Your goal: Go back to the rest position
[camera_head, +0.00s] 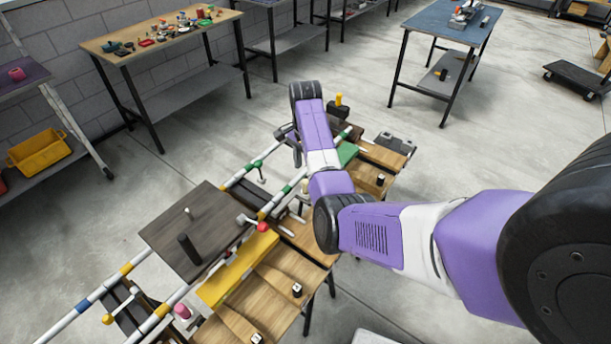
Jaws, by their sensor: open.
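My purple and white arm reaches from the right edge over the workbench in the middle. My gripper (291,140) is at the far end of the arm, pointing down and left, above the far part of the bench. It is small and partly hidden by the arm's wrist; no held object shows in it. The bench (285,262) holds wooden boards, striped rails (243,172), a dark square plate (195,228) with a black peg, and a yellow block (238,268).
A green block (347,152) and a yellow-topped black knob (340,106) are close to my gripper. A wooden table (120,47) with small parts stands at the back left, and a blue table (447,22) at the back right. Grey floor between them is clear.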

